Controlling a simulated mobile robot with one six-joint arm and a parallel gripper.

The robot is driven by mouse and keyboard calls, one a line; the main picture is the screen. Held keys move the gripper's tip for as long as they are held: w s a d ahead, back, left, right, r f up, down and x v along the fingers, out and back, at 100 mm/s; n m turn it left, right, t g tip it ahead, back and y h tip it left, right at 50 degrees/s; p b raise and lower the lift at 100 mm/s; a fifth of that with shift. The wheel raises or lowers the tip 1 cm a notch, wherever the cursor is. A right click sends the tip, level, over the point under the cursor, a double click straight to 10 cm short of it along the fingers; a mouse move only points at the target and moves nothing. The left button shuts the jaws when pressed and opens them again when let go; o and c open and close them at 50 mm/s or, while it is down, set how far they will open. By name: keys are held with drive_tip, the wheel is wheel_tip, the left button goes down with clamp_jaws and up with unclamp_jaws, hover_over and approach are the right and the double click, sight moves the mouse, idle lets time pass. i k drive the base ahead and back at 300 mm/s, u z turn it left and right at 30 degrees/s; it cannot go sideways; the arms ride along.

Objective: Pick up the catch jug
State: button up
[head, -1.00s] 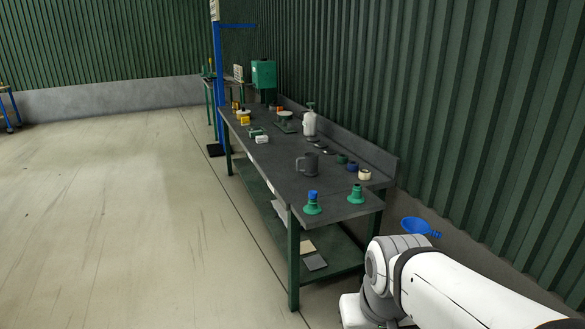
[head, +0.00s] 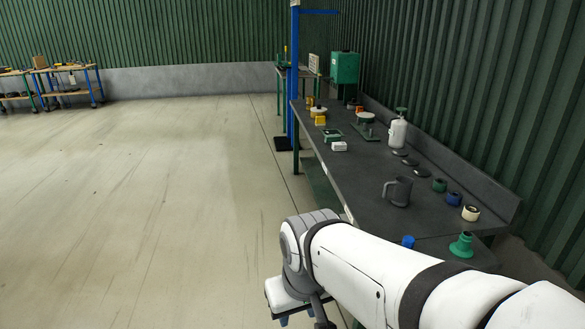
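The catch jug looks to be the dark grey jug with a handle (head: 398,191). It stands upright on the near part of the dark workbench (head: 350,185), with its handle toward the left. My arm crosses the lower right of the view, in front of the bench's near end. My gripper (head: 300,318) hangs at the bottom edge, left of the bench and well apart from the jug. It is mostly cut off by the frame, so its fingers cannot be judged.
A green nozzle (head: 461,245) and a blue cap (head: 408,241) show past my arm. Green, blue and cream rings (head: 470,213) lie right of the jug. A white pump bottle (head: 397,132) stands farther back. Open floor (head: 150,200) lies to the left.

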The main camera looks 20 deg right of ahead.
sight(401, 193)
drive_tip(key=z, duration=0.15)
drive_tip(key=i, duration=1.45)
drive_tip(key=z, duration=0.95)
drive_tip(key=i, duration=0.4)
drive_tip(key=z, duration=0.35)
drive_tip(key=k, duration=0.65)
drive_tip(key=z, duration=0.2)
drive_tip(key=i, duration=0.7)
drive_tip(key=u, duration=0.15)
